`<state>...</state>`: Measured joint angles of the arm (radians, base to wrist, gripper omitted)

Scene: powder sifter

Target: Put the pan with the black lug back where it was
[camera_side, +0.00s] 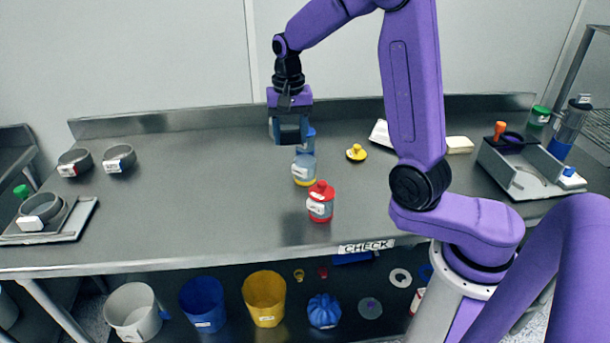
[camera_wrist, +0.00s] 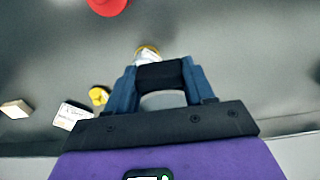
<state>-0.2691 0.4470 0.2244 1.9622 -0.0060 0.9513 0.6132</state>
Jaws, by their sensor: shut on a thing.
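My gripper (camera_side: 290,135) is above the middle of the table, towards its back. In the wrist view its blue fingers (camera_wrist: 160,72) are shut on a black block, which looks like the black lug (camera_wrist: 160,78). A grey curved rim, apparently the pan (camera_wrist: 163,101), shows between the fingers. In the side view the gripper hides most of the pan; a grey edge (camera_side: 271,128) shows at its left. Two other grey pans stand at the back left, one with a red lug (camera_side: 74,163) and one with a pale lug (camera_side: 119,158).
Another pan (camera_side: 40,206) sits on a tray (camera_side: 75,222) at the left. Below my gripper stand an open yellow-banded jar (camera_side: 304,170) and a red-lidded jar (camera_side: 320,205). A yellow lid (camera_side: 356,153) lies to the right. The table between the left pans and jars is clear.

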